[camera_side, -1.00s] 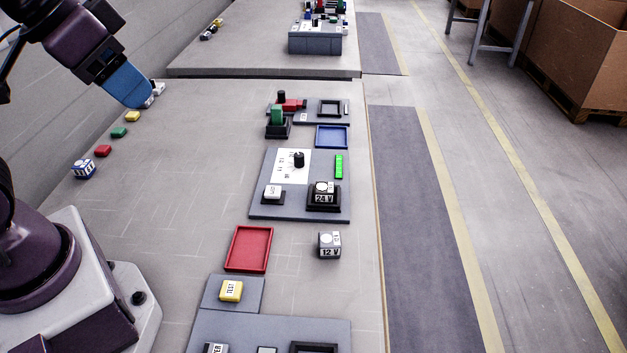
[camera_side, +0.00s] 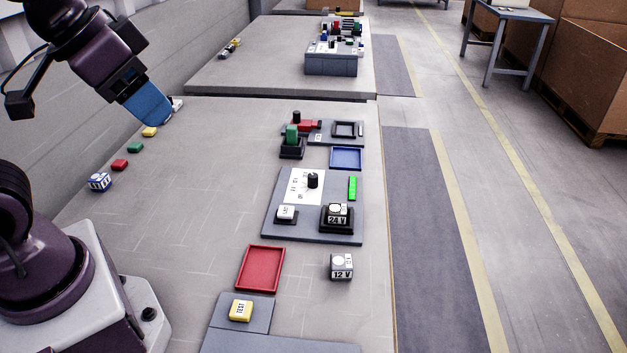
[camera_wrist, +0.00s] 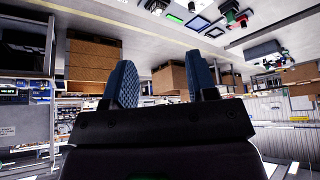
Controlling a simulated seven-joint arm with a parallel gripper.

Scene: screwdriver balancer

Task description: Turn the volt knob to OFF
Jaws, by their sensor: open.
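The volt knob (camera_side: 313,180) is a black knob on a white dial plate (camera_side: 303,190), set on a grey panel (camera_side: 275,222) at the middle of the bench. Its pointer direction is too small to tell. On the same panel a black block marked 24 V (camera_side: 337,219) sits in front of a lit green bar (camera_side: 352,187). My gripper (camera_side: 163,110) is at the upper left, raised and well apart from the panel. In the wrist view its two blue fingers (camera_wrist: 160,85) are spread with nothing between them.
A red tray (camera_side: 241,270), a 12 V block (camera_side: 341,266) and a yellow TEST button (camera_side: 241,311) stand nearer. A blue tray (camera_side: 333,158) and a green and black part (camera_side: 292,138) are behind. Small coloured blocks line the left. The bench's left-middle is clear.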

